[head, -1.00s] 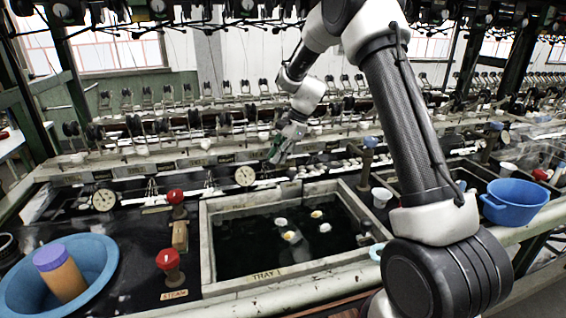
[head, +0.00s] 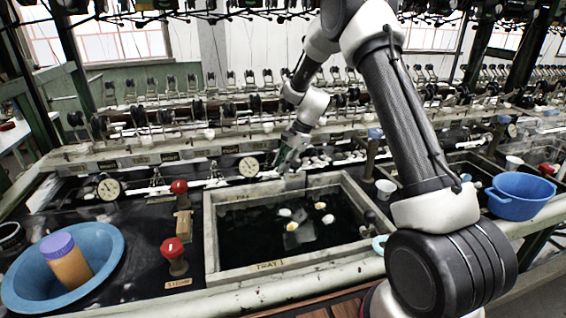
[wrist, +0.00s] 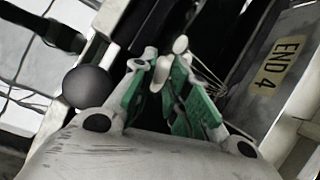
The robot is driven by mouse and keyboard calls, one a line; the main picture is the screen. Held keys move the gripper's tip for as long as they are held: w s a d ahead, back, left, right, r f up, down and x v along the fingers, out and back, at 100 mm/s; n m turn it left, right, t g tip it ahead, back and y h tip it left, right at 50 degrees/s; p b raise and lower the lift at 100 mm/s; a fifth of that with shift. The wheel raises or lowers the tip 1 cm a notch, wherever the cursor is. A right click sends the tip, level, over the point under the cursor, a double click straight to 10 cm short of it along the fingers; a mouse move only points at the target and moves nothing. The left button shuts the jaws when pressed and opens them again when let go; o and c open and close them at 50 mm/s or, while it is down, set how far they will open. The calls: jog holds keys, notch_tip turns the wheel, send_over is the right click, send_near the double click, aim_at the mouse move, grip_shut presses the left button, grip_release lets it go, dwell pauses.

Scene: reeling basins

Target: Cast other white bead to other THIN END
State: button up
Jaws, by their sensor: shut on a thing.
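My gripper (head: 288,156) is above the back edge of the black tray, in front of the reeling frame. In the wrist view its green fingers (wrist: 167,86) are shut on a small white bead (wrist: 162,71). A second small white rounded thing (wrist: 180,45) shows just beyond the fingertips; I cannot tell whether it touches the held bead. Thin pale threads run near the right finger. The held bead is too small to make out in the head view.
The tray marked TRAY 1 (head: 270,265) holds dark water with several white and yellow beads (head: 285,212). Red-knobbed valves (head: 173,247) and a blue basin (head: 100,262) stand at left. A blue tub (head: 518,197) is at right.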

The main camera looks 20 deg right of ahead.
jog(key=o, duration=0.7)
jog(key=shift+r, duration=0.1)
jog(key=v, duration=1.2)
jog(key=shift+w, duration=0.1)
